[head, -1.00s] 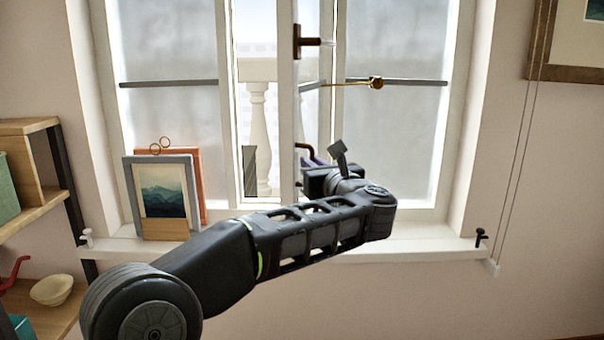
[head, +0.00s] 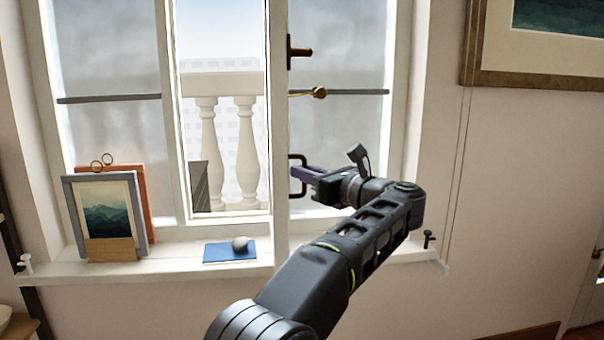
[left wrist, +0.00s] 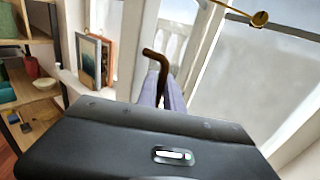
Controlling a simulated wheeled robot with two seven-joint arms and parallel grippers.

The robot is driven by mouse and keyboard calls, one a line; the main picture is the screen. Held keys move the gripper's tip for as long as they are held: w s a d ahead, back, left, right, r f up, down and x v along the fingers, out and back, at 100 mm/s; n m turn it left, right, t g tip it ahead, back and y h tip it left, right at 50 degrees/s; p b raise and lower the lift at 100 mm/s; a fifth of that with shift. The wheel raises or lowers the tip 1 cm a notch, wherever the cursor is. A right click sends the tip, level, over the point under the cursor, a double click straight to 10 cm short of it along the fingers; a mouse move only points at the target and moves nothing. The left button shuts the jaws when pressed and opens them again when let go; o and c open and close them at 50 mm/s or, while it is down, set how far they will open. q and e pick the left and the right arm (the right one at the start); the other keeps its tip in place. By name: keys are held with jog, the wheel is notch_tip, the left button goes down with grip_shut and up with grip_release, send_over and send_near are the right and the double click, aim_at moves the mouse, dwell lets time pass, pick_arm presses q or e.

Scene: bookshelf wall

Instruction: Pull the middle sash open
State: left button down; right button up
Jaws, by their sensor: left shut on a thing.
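The middle sash (head: 279,225) is a white frame seen nearly edge-on, swung inward from the window, with a wide gap to its left. A dark bronze pull handle (head: 291,160) is on its lower part, and the handle also shows in the left wrist view (left wrist: 158,62). A bronze latch lever (head: 297,52) sits higher up. My left gripper (head: 301,174) is shut on the pull handle, with its purple fingers (left wrist: 164,96) around the handle's lower part, which is partly hidden. My right gripper is in neither view.
A blue book (head: 222,256) with a grey round object (head: 240,244) lies on the sill (head: 180,262), left of the sash. Picture frames (head: 108,220) stand at the sill's left. A brass-knobbed bar (head: 319,92) is above my arm. A balustrade (head: 225,140) stands outside.

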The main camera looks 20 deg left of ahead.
pick_arm(q)
jog(key=shift+a+r, duration=0.15)
jog(key=shift+a, duration=0.05)
jog(key=c, duration=1.9)
grip_release()
jog(key=shift+o, duration=0.7)
jog(key=shift+a, duration=0.1)
jog(key=shift+f, duration=0.2)
jog(key=p+v, duration=0.1)
jog(key=v, duration=0.7)
